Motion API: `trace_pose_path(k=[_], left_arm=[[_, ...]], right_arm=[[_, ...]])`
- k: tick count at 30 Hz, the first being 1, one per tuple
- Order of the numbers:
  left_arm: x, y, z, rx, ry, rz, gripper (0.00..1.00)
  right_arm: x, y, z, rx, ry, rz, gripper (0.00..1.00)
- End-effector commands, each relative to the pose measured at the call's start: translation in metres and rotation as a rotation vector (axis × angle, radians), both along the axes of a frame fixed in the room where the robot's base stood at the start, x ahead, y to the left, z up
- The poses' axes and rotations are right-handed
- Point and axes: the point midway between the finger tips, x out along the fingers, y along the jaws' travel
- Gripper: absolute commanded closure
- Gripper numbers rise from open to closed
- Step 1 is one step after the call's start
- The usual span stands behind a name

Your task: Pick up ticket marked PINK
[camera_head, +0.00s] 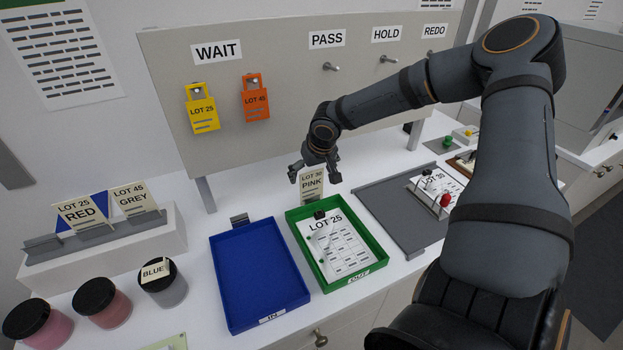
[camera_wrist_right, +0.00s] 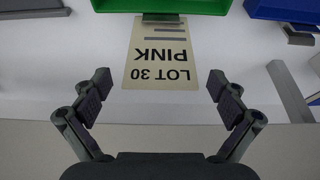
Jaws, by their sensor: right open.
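The ticket marked LOT 30 PINK (camera_head: 311,184) is a cream card standing at the back edge of the green OUT tray (camera_head: 375,262). In the right wrist view the ticket (camera_wrist_right: 161,62) shows upside down, with its free end between and just beyond my fingertips. My right gripper (camera_head: 315,178) is open around the line of the ticket, and I see no contact. It also shows in the right wrist view (camera_wrist_right: 160,82) with both fingers spread wide and nothing between the pads. My left gripper is not in view.
A LOT 25 sheet (camera_head: 345,250) lies in the green tray. The blue IN tray (camera_head: 250,270) beside it is empty. A board (camera_head: 240,130) with hanging LOT 25 and LOT 45 tags stands behind. Jars (camera_head: 98,300) and a card rack (camera_head: 110,240) are at left.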

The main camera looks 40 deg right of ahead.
Motion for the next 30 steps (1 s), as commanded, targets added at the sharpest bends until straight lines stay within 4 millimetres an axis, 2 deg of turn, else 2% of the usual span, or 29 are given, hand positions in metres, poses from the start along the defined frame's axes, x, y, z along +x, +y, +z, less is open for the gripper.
trace_pose_path(k=[7,16,26,30], left_arm=[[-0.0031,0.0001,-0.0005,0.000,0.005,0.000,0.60],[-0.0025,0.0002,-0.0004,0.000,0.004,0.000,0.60],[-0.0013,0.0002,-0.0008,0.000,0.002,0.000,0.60],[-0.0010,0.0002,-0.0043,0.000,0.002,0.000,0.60]], right_arm=[[0.0008,0.0001,-0.0018,0.001,-0.001,0.000,0.03],[0.0007,0.0001,-0.0017,0.001,0.000,0.000,0.42],[0.0008,0.0001,-0.0009,0.001,-0.001,0.000,0.43],[0.0017,0.0000,0.0074,0.001,-0.005,0.000,0.43]])
